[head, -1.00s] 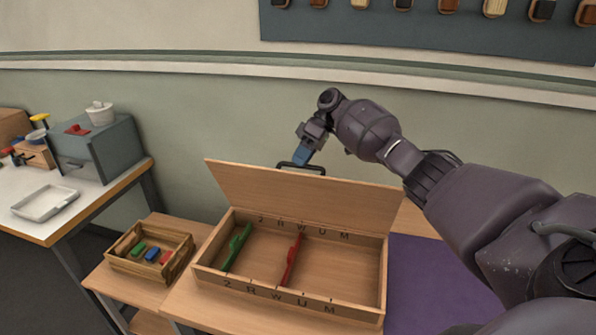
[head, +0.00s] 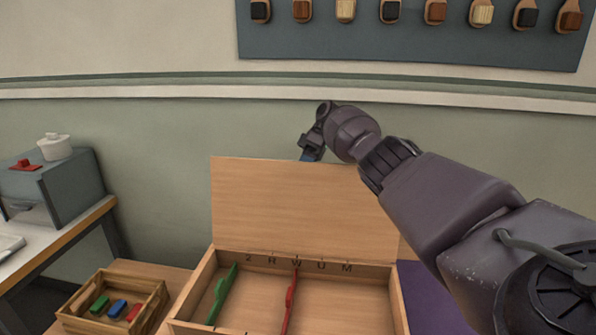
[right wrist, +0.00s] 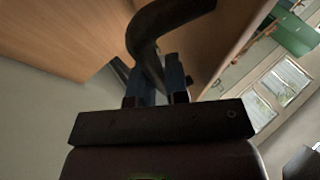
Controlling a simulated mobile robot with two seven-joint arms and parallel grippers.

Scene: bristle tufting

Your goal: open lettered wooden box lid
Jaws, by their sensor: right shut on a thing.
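The wooden box (head: 402,300) stands open on the table, with letters "2 R W U M" along its inner back edge. Its lid (head: 290,205) stands raised, close to upright, behind the box. My right gripper (head: 309,156) is behind the lid's top edge, its fingers mostly hidden by the lid in the head view. In the right wrist view its two blue fingers (right wrist: 158,82) are shut on the dark curved lid handle (right wrist: 150,45). Inside the box are a green divider (head: 222,295) and a red divider (head: 290,300). My left gripper is out of view.
A small wooden crate (head: 152,306) with green, blue and red pieces sits left of the box. A purple mat (head: 430,300) lies to its right. A grey cabinet (head: 60,190) stands on the left table. Brushes hang on a wall board (head: 400,45).

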